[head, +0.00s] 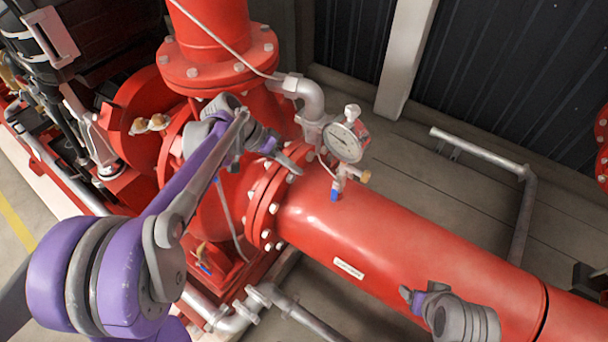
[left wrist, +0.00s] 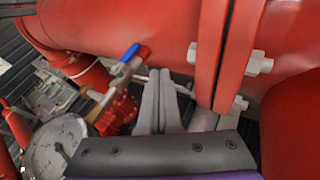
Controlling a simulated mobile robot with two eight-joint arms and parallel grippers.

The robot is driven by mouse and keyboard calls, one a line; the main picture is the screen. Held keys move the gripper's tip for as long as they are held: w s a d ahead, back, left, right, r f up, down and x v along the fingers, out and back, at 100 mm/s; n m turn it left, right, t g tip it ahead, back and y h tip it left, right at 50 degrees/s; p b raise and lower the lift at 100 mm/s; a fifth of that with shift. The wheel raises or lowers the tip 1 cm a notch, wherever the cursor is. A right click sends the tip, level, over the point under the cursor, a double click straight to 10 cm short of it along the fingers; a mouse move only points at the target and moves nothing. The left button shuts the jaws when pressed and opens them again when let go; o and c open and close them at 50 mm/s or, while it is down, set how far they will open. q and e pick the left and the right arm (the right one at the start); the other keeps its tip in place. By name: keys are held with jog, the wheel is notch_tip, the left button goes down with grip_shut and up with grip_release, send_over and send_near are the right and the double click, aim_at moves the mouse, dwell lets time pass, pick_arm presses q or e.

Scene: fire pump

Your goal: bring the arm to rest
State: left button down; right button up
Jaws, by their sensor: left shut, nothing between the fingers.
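My left arm comes in from the left of the head view, and its gripper (head: 290,164) is over the bolted flange of the red pipe, left of the pressure gauge (head: 345,142). In the left wrist view the two grey fingers (left wrist: 157,98) are together with nothing between them. They point at the red pipe (left wrist: 150,25) beside the flange (left wrist: 222,55). The small valve's blue handle (left wrist: 130,52) is to their left. A grey and purple part of my right arm (head: 455,318) shows at the bottom right, with a small tip whose opening I cannot make out.
The large red pipe (head: 400,240) runs to the lower right. A vertical red pipe (head: 215,30) and elbow fitting (head: 305,95) rise behind the left gripper. A grey handrail-like pipe (head: 480,150) stands at right. Bare floor (head: 420,170) lies between pipe and wall.

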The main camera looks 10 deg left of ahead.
pick_arm(q)
jog(key=shift+v, duration=2.4)
jog(key=shift+s+d+f, duration=0.1)
jog(key=shift+s, duration=0.15)
jog(key=s+f+n+t+y, duration=0.1)
jog(key=s+f+n+y, duration=0.1)
jog(key=s, duration=0.8)
jog(key=s+d+f+n+t+y, duration=0.1)
jog(key=s+f+y, duration=0.4)
jog(key=s, duration=0.5)
jog(key=shift+s+d+n+t+y+p, duration=0.2)
jog(key=shift+s+n+t+y+p, duration=0.2)
jog(key=shift+n+t, duration=0.4)
jog(key=shift+w+f, duration=0.1)
